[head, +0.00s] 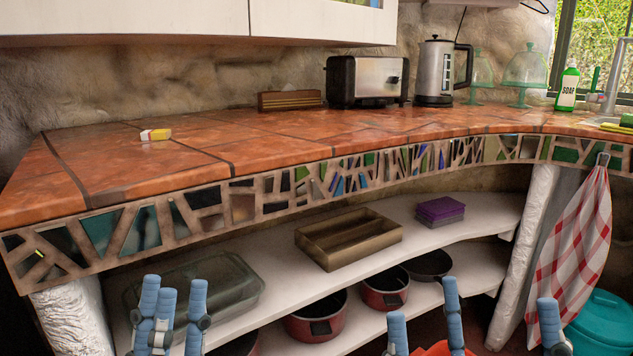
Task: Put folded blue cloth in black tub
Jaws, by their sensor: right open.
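I see no folded blue cloth and no black tub in the head view. A small purple-blue folded or stacked item (440,210) lies on the upper shelf under the counter; I cannot tell whether it is cloth or sponge. My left gripper (175,300) is at the bottom left, in front of the shelves, its blue fingers close together; whether it is open or shut is unclear. My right gripper (470,312) is at the bottom right, open and empty, its fingers spread below and in front of the purple-blue item.
The upper shelf holds a brown divided tray (349,238) and a glass dish (215,288). Red pots (318,322) stand below. A checked towel (578,240) hangs right, above a teal bin (606,325). The tiled counter (250,150) has free room at its front left.

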